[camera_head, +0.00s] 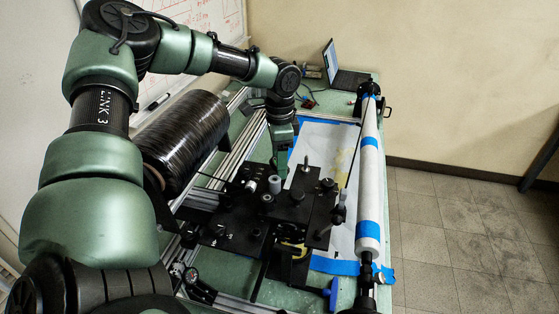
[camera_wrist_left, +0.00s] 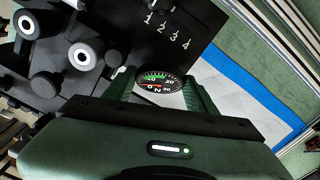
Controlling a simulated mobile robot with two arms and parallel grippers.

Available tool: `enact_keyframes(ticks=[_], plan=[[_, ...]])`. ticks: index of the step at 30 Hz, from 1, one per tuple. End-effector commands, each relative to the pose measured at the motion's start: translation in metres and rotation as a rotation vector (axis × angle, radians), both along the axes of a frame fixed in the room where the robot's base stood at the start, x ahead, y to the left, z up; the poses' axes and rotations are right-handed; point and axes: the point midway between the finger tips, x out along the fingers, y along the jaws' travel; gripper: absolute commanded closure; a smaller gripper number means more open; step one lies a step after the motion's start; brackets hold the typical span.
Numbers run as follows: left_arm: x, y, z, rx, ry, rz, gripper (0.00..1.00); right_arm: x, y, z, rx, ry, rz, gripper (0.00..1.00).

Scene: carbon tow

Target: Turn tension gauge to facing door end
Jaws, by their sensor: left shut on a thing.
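The tension gauge (camera_wrist_left: 157,85) is a small round black dial with green and red marks and white numbers. In the left wrist view it sits between the two green fingers of my left gripper (camera_wrist_left: 157,92), which is shut on it. The dial's lettering looks upside down in that view. In the head view my left gripper (camera_head: 281,170) reaches down at the far side of the black plate assembly (camera_head: 290,205); I cannot make out the held gauge there. My right gripper is not in view.
A black carbon spool (camera_head: 182,140) lies left of the plates. A long white roller with blue tape (camera_head: 369,180) runs along the table's right side. A laptop (camera_head: 345,75) stands at the back. A plate numbered 1 to 4 (camera_wrist_left: 165,25) is close to the gauge.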

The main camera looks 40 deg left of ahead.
Motion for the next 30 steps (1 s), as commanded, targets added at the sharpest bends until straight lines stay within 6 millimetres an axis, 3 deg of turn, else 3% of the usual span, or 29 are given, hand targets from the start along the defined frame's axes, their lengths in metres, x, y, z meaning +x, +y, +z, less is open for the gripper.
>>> enact_keyframes(ticks=[30], plan=[[0.0,-0.0006,0.0019,0.002,-0.005,-0.912,0.84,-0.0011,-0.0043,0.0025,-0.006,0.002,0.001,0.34]])
